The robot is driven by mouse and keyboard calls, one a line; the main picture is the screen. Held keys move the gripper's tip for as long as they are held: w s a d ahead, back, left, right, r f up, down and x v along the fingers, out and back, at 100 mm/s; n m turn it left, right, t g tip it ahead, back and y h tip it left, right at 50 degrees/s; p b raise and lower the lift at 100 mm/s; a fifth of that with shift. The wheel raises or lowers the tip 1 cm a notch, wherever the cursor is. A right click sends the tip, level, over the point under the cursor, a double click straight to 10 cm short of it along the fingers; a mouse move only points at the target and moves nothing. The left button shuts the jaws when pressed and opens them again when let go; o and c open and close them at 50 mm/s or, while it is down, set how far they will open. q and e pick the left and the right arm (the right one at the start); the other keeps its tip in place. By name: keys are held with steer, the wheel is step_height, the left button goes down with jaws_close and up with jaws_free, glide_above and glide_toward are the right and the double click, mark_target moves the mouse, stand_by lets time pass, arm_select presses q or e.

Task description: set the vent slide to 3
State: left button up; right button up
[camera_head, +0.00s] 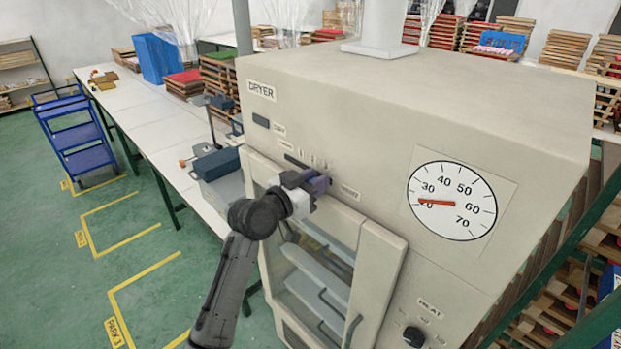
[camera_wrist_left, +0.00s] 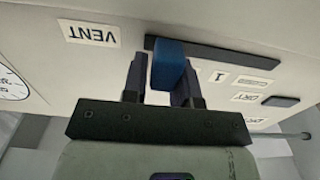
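The vent slide has a blue knob (camera_wrist_left: 168,66) on a dark slot (camera_wrist_left: 215,53) in the dryer's front panel. The VENT label (camera_wrist_left: 90,33) shows upside down in the left wrist view, just beyond the slot's end. The knob sits near that end. My left gripper (camera_head: 318,184) is at the panel; in the left wrist view its two dark fingers (camera_wrist_left: 164,82) lie on either side of the knob and appear shut on it. In the head view the gripper hides the knob and some number marks. My right gripper is not in view.
The beige dryer (camera_head: 450,120) has a round dial (camera_head: 452,200) with a red needle near 20. A glazed door (camera_head: 320,265) is below the slide, and a HEAT knob (camera_head: 414,336) is at lower right. A white worktable (camera_head: 150,115) stands at left.

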arm_select(q)
steer(key=o, duration=0.4)
steer(key=shift+s+d, duration=0.15)
steer(key=shift+s+a, duration=0.1)
steer(key=shift+a, duration=0.15)
steer(key=shift+b+v, duration=1.2)
steer(key=shift+v, duration=5.45)
steer(key=shift+s+d, duration=0.1)
